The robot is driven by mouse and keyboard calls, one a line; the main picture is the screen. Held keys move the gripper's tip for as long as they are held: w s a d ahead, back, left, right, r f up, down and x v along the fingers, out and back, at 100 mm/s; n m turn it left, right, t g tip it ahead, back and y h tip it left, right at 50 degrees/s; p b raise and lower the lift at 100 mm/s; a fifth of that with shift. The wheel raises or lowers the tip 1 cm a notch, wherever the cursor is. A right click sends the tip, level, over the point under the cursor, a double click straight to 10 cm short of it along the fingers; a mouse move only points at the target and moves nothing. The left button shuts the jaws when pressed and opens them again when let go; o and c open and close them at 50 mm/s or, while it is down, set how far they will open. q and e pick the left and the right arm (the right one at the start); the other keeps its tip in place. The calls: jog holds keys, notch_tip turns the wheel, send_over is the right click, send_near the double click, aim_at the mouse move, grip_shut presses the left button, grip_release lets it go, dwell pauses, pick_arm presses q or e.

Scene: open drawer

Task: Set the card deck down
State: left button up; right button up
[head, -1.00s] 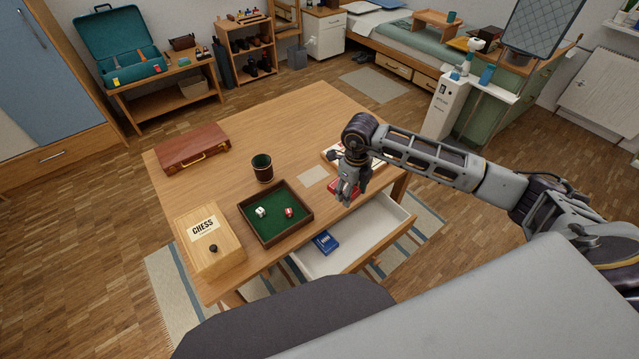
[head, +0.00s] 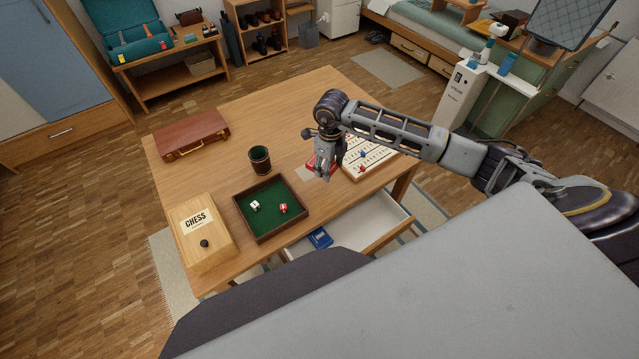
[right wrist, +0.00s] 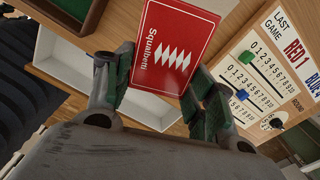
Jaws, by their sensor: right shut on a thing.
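The red card deck (head: 314,163), printed with white diamonds, is held by my right gripper (head: 325,172) over the table, left of the scoreboard. In the right wrist view the deck (right wrist: 176,42) sits between the two fingers of the gripper (right wrist: 162,82), its printed face towards the camera. A pale square patch (head: 303,174) on the tabletop shows partly beside the gripper and deck, which hide the rest. I cannot tell the exact gap between deck and table. My left gripper is not in view.
The white scoreboard (head: 371,160) lies right of the gripper. The open drawer (head: 375,212) holds a blue box (head: 320,238). A dice tray (head: 270,238), a dark cup (head: 259,159), a chess box (head: 216,251) and a brown case (head: 192,135) stand on the table (head: 285,108).

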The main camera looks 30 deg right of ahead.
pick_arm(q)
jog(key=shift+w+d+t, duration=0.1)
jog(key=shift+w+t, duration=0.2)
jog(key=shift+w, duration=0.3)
pick_arm(e)
jog(key=shift+r, duration=0.1)
jog(key=shift+w, duration=0.1)
send_over(328, 189)
notch_tip(328, 189, down, 6)
jog(key=shift+a+r+p, duration=0.1)
jog(key=shift+r+p, duration=0.15)
jog(key=shift+p, duration=0.05)
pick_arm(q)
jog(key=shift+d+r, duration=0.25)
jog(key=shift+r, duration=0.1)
pick_arm(e)
jog(key=shift+f, duration=0.45)
jog(key=shift+f, duration=1.8)
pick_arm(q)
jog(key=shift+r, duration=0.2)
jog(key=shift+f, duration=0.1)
pick_arm(e)
jog(key=shift+f, duration=0.15)
